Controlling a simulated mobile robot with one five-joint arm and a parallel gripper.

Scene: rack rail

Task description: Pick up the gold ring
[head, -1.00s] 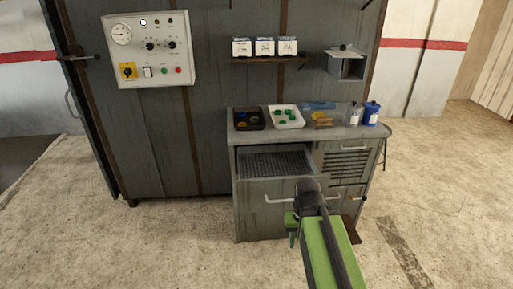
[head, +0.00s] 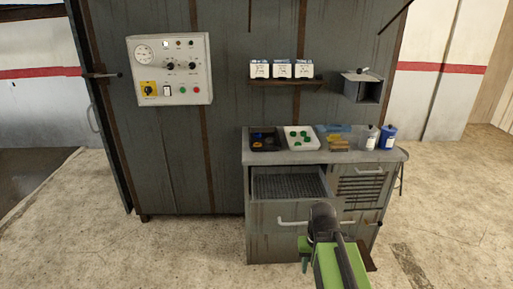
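A black tray (head: 275,149) sits at the left end of the workbench top (head: 315,157). Small yellow-gold and dark pieces lie in it; a yellow-gold one (head: 257,146) may be the gold ring, but it is too small to tell its shape. My gripper (head: 305,264) is low in front of the bench, below the bench top and well apart from the tray. My own arm hides much of it, and I cannot see whether its fingers are open or shut.
A white tray (head: 287,137) with several green pieces stands right of the black tray. Yellowish blocks (head: 338,145), a white bottle (head: 367,138) and a blue container (head: 387,137) stand farther right. An open drawer (head: 290,183) juts out below. A shelf with white boxes (head: 282,69) hangs above.

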